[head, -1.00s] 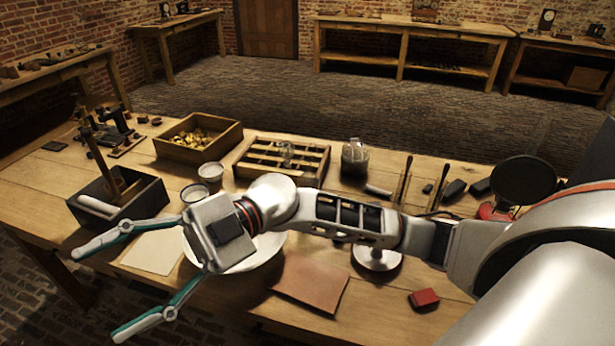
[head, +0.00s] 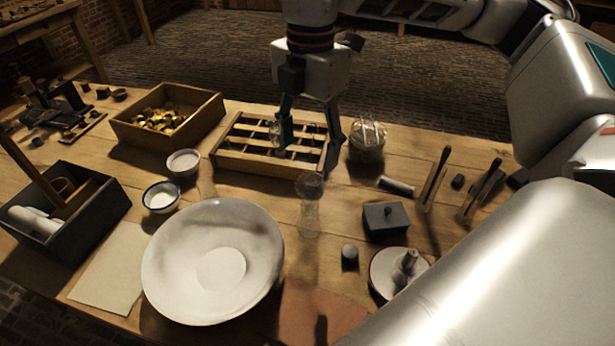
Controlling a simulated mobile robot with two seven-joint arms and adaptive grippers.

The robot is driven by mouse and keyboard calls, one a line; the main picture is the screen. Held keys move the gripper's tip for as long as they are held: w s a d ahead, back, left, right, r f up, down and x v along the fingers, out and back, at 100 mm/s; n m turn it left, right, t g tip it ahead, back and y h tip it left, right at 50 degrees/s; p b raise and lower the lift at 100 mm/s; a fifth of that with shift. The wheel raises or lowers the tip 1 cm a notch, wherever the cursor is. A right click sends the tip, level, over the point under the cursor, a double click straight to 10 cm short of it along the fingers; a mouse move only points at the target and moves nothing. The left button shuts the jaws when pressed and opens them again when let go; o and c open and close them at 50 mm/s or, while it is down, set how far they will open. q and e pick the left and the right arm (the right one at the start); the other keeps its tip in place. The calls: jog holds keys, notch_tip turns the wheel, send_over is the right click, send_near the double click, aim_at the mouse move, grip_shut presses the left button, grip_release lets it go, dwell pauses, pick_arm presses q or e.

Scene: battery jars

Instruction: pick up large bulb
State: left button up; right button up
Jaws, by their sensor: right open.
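A clear glass bulb (head: 276,134) stands in the wooden compartment rack (head: 229,160) near the middle of the table. It looks like the large bulb, though it is small and partly behind a finger. My right gripper (head: 311,145) points down over the rack's right part, open, with dark fingers spread. Its left finger is beside the bulb or overlaps it in the picture; I cannot tell whether they touch. Nothing shows held between the fingers. My left gripper is out of view.
A clear waisted glass (head: 310,207) stands in front of the rack. A glass jar (head: 367,143) is close right of the gripper. A white bowl (head: 213,225), two small cups, a dark lidded box (head: 386,219) and a wooden box of brass pieces (head: 196,126) stand around.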

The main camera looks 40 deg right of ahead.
aim_at(310, 175)
jog(key=shift+w+d+m, duration=0.2)
jog(key=shift+d+m, duration=0.1)
jog(key=shift+d, duration=0.2)
jog(key=shift+f, duration=0.3)
jog(key=f, duration=0.4)
jog(key=s+a+f, duration=0.1)
jog(key=f, duration=0.1)
jog(key=shift+b, duration=0.35)
jog(key=shift+f, duration=0.45)
jog(key=c, duration=1.1)
